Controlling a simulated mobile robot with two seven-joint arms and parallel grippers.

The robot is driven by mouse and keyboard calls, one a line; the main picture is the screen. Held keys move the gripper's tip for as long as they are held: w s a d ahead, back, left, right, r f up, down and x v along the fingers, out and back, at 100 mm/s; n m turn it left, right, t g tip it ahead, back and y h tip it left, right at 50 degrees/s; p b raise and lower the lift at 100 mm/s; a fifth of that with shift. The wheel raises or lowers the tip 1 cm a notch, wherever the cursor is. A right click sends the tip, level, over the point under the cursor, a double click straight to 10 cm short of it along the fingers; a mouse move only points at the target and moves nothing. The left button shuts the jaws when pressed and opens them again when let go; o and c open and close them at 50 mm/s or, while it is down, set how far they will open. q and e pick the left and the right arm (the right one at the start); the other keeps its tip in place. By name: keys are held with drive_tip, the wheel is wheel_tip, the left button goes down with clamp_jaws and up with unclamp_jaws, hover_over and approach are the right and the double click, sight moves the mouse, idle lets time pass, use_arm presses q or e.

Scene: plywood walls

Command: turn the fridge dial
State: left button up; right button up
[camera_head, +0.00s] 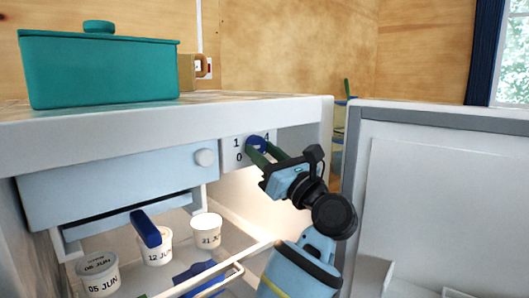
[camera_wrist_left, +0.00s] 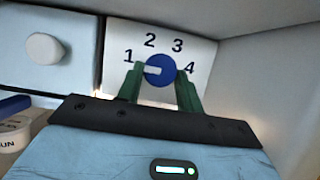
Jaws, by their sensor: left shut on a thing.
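The fridge dial is a round blue knob (camera_head: 257,141) on a white panel (camera_wrist_left: 205,53) inside the fridge, under its top. In the left wrist view the dial (camera_wrist_left: 160,71) has a white pointer mark facing left, slightly below the 1. The digits 1, 2, 3 and 4 show around it, and a 0 shows in the head view. My left gripper (camera_head: 257,152) has its green fingers on either side of the dial and is shut on it. The left finger hides the panel's lower left in the wrist view. My right gripper is out of view.
A teal lidded pot (camera_head: 98,72) and a brown mug (camera_head: 190,72) stand on top. Left of the dial is a light blue drawer (camera_head: 110,165) with a white knob. Below are dated tubs (camera_head: 205,231). The open fridge door (camera_head: 440,190) stands at the right.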

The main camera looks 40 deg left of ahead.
use_arm(q)
drive_tip(key=shift+r+m+t+p, duration=0.15)
drive_tip(key=shift+m+t+p, duration=0.25)
drive_tip(key=shift+m+p, duration=0.3)
drive_tip(key=m+t+p, duration=0.1)
drive_tip(key=p, duration=0.1)
drive_tip(key=m+p, duration=0.2)
drive_tip(key=m+t+p, duration=0.1)
drive_tip(key=m+p, duration=0.1)
drive_tip(key=shift+s+r+t+h, duration=0.25)
drive_tip(key=shift+t+h, duration=0.05)
drive_tip(key=shift+h, duration=0.1)
drive_tip(key=m+p, duration=0.2)
drive_tip(key=shift+t+h+p, duration=0.3)
drive_tip(key=shift+f+m+t+p, duration=0.15)
drive_tip(key=shift+m+t+p, duration=0.15)
drive_tip(key=shift+m+p, duration=0.4)
drive_tip(key=shift+f, duration=0.1)
drive_tip(key=o, duration=1)
